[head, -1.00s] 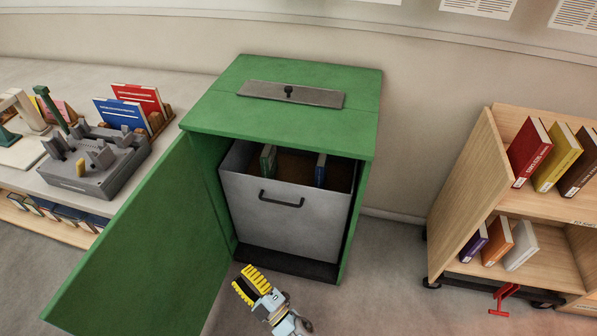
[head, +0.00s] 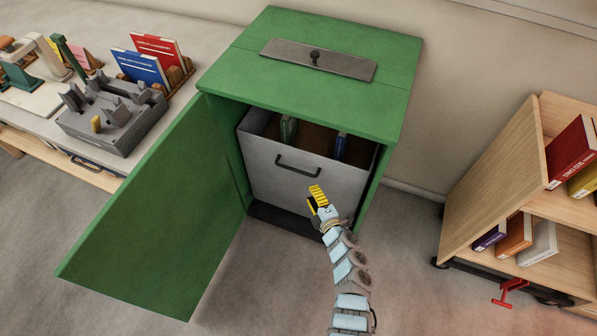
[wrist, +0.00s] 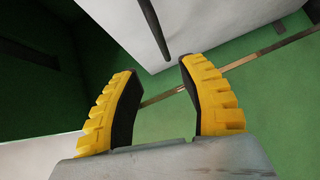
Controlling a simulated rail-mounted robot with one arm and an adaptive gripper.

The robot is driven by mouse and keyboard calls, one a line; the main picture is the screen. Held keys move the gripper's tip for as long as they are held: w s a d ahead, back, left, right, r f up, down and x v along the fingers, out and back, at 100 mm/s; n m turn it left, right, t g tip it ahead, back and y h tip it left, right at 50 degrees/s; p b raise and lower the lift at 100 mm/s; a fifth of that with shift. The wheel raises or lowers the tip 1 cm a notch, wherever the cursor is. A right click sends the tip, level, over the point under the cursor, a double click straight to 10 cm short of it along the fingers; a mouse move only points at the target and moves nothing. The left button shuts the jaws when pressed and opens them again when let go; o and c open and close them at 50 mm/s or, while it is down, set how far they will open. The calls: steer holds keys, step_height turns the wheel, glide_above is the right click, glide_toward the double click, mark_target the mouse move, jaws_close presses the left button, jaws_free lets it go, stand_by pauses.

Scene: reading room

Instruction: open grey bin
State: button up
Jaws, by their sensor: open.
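The grey bin (head: 275,186) sits inside the green cabinet (head: 335,107), behind its swung-open green door (head: 165,205). Its front carries a dark bar handle (head: 297,164), and two books (head: 288,128) stand inside. My gripper (head: 315,194), with yellow ribbed fingers, is in front of the bin, below and right of the handle in the head view. In the wrist view, my gripper (wrist: 158,72) is open, with nothing between its fingers. The pale bin front (wrist: 205,22) and dark handle (wrist: 155,28) show beyond the fingertips, apart from them.
The open door stands left of my arm. A wooden book cart (head: 490,185) with a red brake pedal (head: 510,291) stands at the right. A counter at the left holds a grey device (head: 112,122) and books (head: 140,67). The floor before the cabinet is clear.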

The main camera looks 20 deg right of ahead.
mark_target(299, 170)
steer(key=shift+w+a+f+b, duration=0.1)
steer(key=shift+w+f+b, duration=0.2)
steer(key=shift+w+b, duration=1.3)
steer(key=shift+w+a+f+b, duration=0.1)
steer(key=shift+w+f+b, duration=0.45)
steer(key=shift+w, duration=1.9)
steer(key=shift+w+f+b, duration=0.1)
steer(key=shift+w+b, duration=1.3)
steer(key=shift+w, duration=0.6)
jaws_close()
